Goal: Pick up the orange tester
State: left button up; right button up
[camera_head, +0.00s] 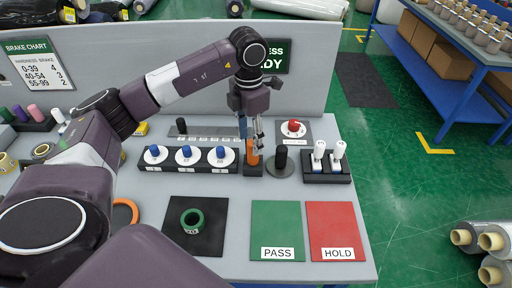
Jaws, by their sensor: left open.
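The orange tester (253,158) stands upright in a small black holder (253,171) near the middle of the grey table. My left gripper (251,143) comes down from above with its fingers around or just over the tester's top; which of these I cannot tell. The fingers are open and partly hide the upper tester. My right gripper is out of view.
A black cylinder (280,158) stands close on the right, with a red button (294,127) behind. Blue knobs (187,152) line the left. White-handled tools (319,150) stand right. A green PASS mat (277,224), a red HOLD mat (335,224) and a green ring (192,221) lie in front.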

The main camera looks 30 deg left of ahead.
pick_arm(q)
jog(key=shift+f, duration=0.4)
jog(key=f+p, duration=0.1)
jog(key=f, duration=0.1)
jog(key=w+f+p, duration=0.1)
jog(key=f, duration=0.1)
jog(key=shift+d, duration=0.1)
jog(key=shift+f, duration=0.45)
jog(key=shift+r, duration=0.1)
grip_shut()
